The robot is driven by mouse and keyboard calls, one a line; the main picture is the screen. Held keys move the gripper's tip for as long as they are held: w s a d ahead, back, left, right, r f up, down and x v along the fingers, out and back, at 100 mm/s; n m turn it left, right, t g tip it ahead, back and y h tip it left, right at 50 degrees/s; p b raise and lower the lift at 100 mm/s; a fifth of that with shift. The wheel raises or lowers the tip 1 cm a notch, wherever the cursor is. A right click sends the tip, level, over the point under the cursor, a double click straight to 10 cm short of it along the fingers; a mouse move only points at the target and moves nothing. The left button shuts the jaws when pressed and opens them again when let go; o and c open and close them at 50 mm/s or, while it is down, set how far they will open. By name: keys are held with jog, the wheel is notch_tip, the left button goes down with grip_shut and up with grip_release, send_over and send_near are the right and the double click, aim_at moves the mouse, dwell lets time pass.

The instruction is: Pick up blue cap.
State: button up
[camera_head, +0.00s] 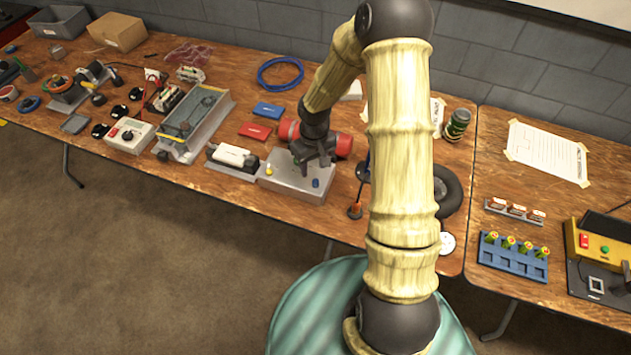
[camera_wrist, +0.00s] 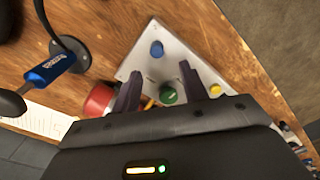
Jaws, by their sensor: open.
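The blue cap (camera_head: 316,183) stands on the grey metal box (camera_head: 290,190) near its front right. In the wrist view the blue cap (camera_wrist: 156,48) lies just beyond the fingertips, apart from them. My gripper (camera_head: 317,163) is over the back of the box, and in the wrist view my gripper (camera_wrist: 159,72) has its two fingers spread with nothing held. A green cap (camera_wrist: 168,93) shows between the fingers, lower in the picture. A yellow cap (camera_head: 269,170) stands at the box's left and also shows in the wrist view (camera_wrist: 215,90).
A red cylinder (camera_head: 344,145) lies right behind the box. A white-topped device (camera_head: 233,156) stands to its left. Red (camera_head: 255,131) and blue (camera_head: 268,110) packets lie behind.

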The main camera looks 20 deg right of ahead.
aim_at(314, 180)
jog(key=f, duration=0.5)
jog(key=shift+s+d+f+p, duration=0.1)
jog(key=shift+s+p, duration=0.2)
jog(key=shift+p, duration=0.05)
dwell(0.4)
grip_shut()
